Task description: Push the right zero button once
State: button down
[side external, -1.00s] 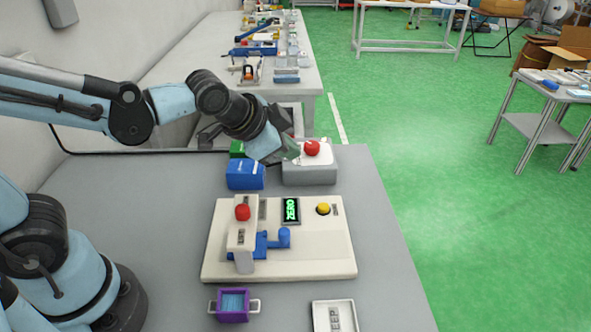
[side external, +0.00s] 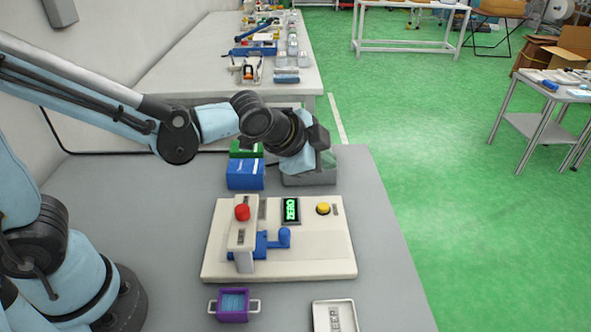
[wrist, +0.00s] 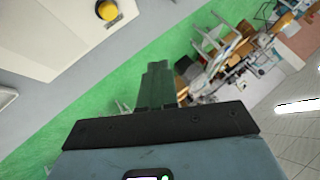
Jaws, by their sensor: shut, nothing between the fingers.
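A cream device (side external: 330,255) lies on the grey table. A yellow round button (side external: 323,208) is at its right, beside a dark display (side external: 291,210) with green digits too small to read surely. The yellow button also shows in the wrist view (wrist: 107,10). A red button (side external: 242,212) tops the raised block at the device's left. My gripper (side external: 328,162) is beyond the device, in front of a grey box (side external: 308,180), whose red button it hides. The fingers are shut and empty in the wrist view (wrist: 157,72), apart from the yellow button.
Blue and green boxes (side external: 245,174) stand left of my gripper. A purple tray (side external: 233,304) and a white tray (side external: 333,318) lie in front. The table is clear to the left.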

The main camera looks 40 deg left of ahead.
aim_at(320, 209)
jog(key=shift+f, duration=4.1)
jog(key=shift+f, duration=0.4)
jog(key=shift+s+f, duration=0.1)
jog(key=shift+f, duration=0.5)
jog(key=shift+r, duration=0.15)
jog(key=shift+s+d+r, duration=0.1)
jog(key=shift+r, duration=0.7)
jog(key=shift+r, duration=2.5)
